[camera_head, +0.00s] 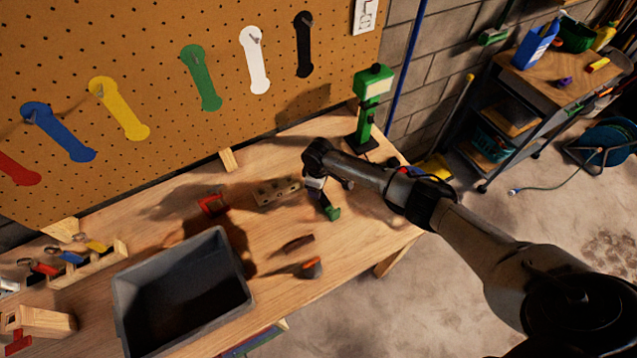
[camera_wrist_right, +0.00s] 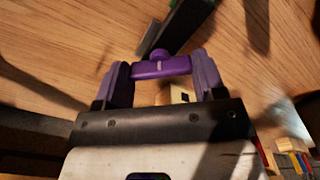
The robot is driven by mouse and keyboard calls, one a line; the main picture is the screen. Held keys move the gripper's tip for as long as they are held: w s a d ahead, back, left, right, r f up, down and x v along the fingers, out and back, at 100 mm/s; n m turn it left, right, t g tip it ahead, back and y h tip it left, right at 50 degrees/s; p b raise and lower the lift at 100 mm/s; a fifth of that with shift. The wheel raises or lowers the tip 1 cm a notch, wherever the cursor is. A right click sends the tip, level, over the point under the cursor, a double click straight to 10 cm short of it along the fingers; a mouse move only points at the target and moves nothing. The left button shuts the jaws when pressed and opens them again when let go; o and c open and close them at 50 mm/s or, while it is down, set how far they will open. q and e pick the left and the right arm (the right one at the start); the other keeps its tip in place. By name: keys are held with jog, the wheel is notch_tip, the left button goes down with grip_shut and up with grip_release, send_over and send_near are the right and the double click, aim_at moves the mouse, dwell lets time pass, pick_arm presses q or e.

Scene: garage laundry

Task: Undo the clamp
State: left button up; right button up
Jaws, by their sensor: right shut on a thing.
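My right gripper (camera_head: 322,190) is low over the workbench, beside a wooden block with holes (camera_head: 277,192). In the right wrist view its fingers (camera_wrist_right: 164,75) are shut on a purple handle (camera_wrist_right: 162,67) with a round knob, lying crosswise between them. It looks like part of the clamp, but the clamp's body is mostly hidden by my gripper. A dark green bar (camera_wrist_right: 190,18) lies just beyond the handle. A green piece (camera_head: 333,213) shows beside my gripper in the head view. My left gripper is not in view.
A grey bin (camera_head: 182,245) stands at the front left. A red piece (camera_head: 213,205), a dark red tool (camera_head: 297,243) and an orange-tipped tool (camera_head: 311,267) lie on the bench (camera_head: 365,240). A green stand (camera_head: 368,110) is behind my gripper. A pegboard (camera_head: 150,60) rises at the back.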

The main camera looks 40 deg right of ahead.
jog(key=n, duration=0.4)
jog(key=shift+d+f+n, duration=0.1)
jog(key=shift+f+n, duration=0.15)
jog(key=shift+n, duration=2.65)
jog(key=o, duration=0.9)
jog(key=shift+r, duration=0.15)
notch_tip(320, 180, up, 14)
jog(key=shift+f, duration=0.1)
